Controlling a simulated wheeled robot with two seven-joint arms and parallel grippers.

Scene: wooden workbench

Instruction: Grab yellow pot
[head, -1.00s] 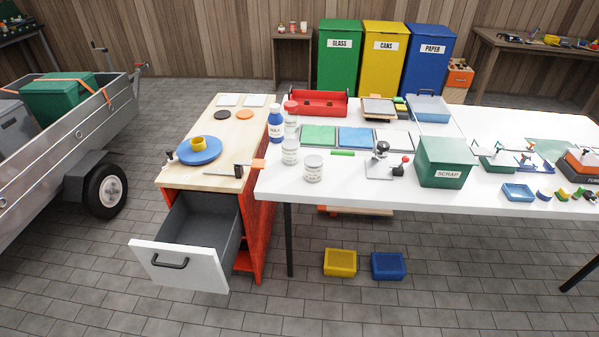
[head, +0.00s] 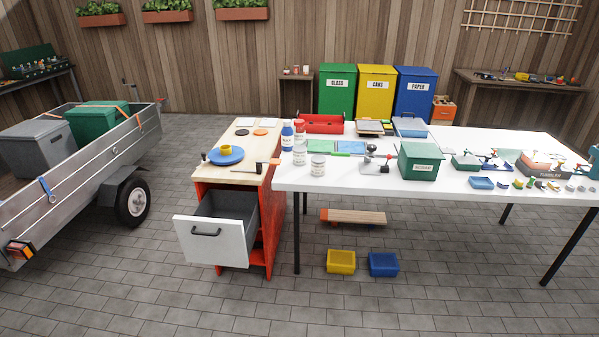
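The plate lies on the wooden top of the red workbench (head: 240,176), left of the white table. Neither of my grippers shows in the head view.
The workbench's drawer (head: 212,240) stands open toward me. A clamp-like tool (head: 251,168) lies right of the plate. The white table (head: 460,185) adjoins on the right; yellow (head: 341,262) and blue (head: 383,264) bins sit on the floor. A trailer (head: 90,170) stands left. The front floor is clear.

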